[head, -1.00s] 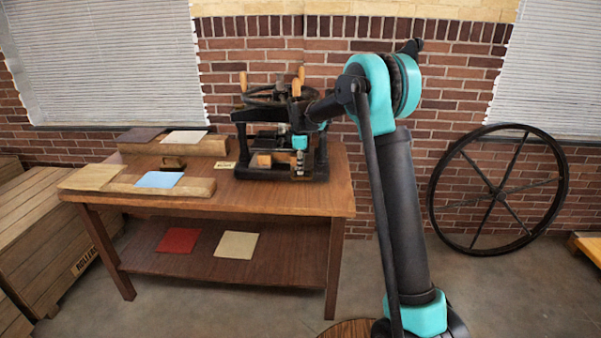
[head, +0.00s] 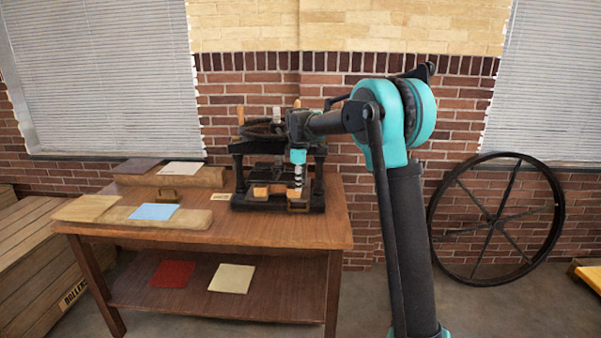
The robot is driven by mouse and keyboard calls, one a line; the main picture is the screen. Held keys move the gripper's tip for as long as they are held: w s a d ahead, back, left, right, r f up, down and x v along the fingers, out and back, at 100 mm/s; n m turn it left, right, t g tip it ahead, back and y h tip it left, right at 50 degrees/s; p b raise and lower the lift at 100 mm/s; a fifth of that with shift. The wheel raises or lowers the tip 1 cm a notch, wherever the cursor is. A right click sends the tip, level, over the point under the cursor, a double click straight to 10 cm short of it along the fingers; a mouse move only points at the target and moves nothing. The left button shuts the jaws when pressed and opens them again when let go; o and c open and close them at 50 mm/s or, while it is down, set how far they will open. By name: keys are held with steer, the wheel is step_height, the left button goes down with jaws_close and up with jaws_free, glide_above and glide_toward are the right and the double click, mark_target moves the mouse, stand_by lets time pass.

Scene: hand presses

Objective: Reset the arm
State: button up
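My arm rises at the right of the head view and bends left toward the hand press. My gripper (head: 297,180) hangs pointing down in front of the right side of the press; its fingers are small and dark here, and I cannot tell whether they are open or shut. The black hand press (head: 238,160) stands on the wooden table, with a wheel on top and wooden handles. My wrist hides part of its right side. I cannot tell whether the gripper touches the press.
The wooden table (head: 285,232) holds boards with a blue sheet (head: 154,212), a white sheet (head: 180,168) and a dark sheet (head: 138,166). Its lower shelf holds a red sheet (head: 172,274) and a cream sheet (head: 232,278). A large spoked wheel (head: 496,208) leans on the brick wall.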

steer(key=s+d+f+m, duration=0.5)
steer(key=s+d, duration=0.2)
steer(key=s, duration=0.6)
steer(key=s+d+f+m+t, duration=0.1)
steer(key=s+d+f+m, duration=0.4)
steer(key=s, duration=0.9)
steer(key=s+d+f+m+t, duration=0.1)
steer(key=s+d+f+m, duration=0.4)
steer(key=s+d, duration=0.5)
steer(key=s+m, duration=0.2)
steer(key=s, duration=0.1)
steer(key=shift+s+f, duration=0.2)
steer(key=shift+s, duration=0.05)
